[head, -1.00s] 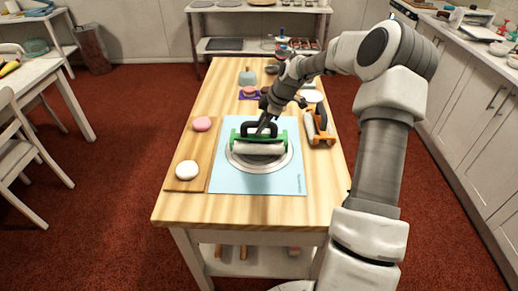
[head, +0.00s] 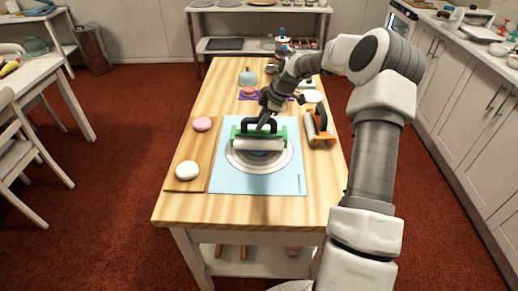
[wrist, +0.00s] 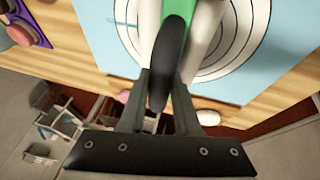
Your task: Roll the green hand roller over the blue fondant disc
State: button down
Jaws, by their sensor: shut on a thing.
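The green hand roller (head: 281,133) has a green frame, a black handle and a pale cylinder. It lies across the round ringed turntable (head: 285,163) on the light blue mat (head: 230,186). My gripper (head: 266,122) is shut on its black handle; the wrist view shows the handle (wrist: 166,65) between my two fingers. The roller covers the turntable's middle. A bluish patch, perhaps the blue fondant disc (head: 262,177), shows just in front of the cylinder; its outline is unclear. I cannot tell whether the cylinder touches it.
A wooden board (head: 190,148) at the left bears a pink disc (head: 202,124) and a white disc (head: 187,170). An orange-framed roller (head: 322,138) stands right of the mat. Behind are a pink item (head: 248,91) on a purple mat and a pale dome (head: 247,77). The table's front is clear.

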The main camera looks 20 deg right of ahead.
jog(key=shift+s+f, duration=0.15)
jog(key=shift+f, duration=0.15)
jog(key=shift+s+a, duration=0.2)
jog(key=shift+s, duration=0.4)
jog(key=shift+b, duration=0.3)
jog(key=shift+s+a, duration=0.2)
jog(key=shift+s, duration=0.4)
jog(key=shift+w, duration=0.1)
jog(key=shift+w+d+f, duration=0.1)
jog(key=shift+w+d, duration=0.1)
jog(key=shift+w, duration=0.45)
